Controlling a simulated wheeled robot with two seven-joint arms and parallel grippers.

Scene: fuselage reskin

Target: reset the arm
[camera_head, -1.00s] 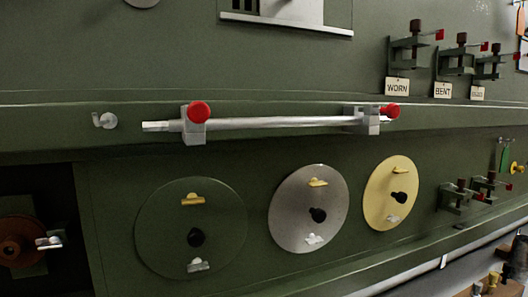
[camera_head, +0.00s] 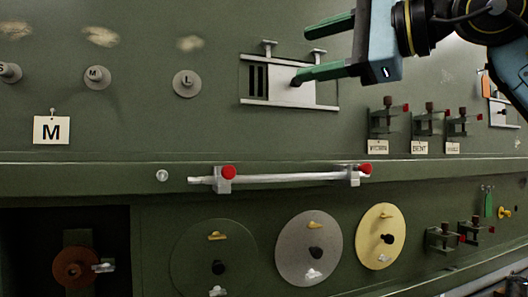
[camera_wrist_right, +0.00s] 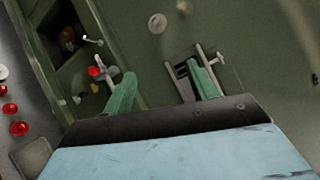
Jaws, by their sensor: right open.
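My right gripper (camera_head: 320,46) comes in from the upper right in the head view. Its two green fingers are spread apart and nothing is between them. The lower fingertip overlaps the right side of a pale panel plate with dark slots (camera_head: 268,84); I cannot tell whether it touches. In the right wrist view the two green fingers (camera_wrist_right: 162,88) are also apart, and the slotted plate (camera_wrist_right: 188,76) shows behind the right one. My left gripper is in neither view.
A silver rod (camera_head: 285,179) with red knobs runs along the ledge. Below it are several discs, including a yellow one (camera_head: 381,236). Clamps (camera_head: 384,120) with tags hang at right. Round pegs (camera_head: 187,83) and an M card (camera_head: 52,129) are at left.

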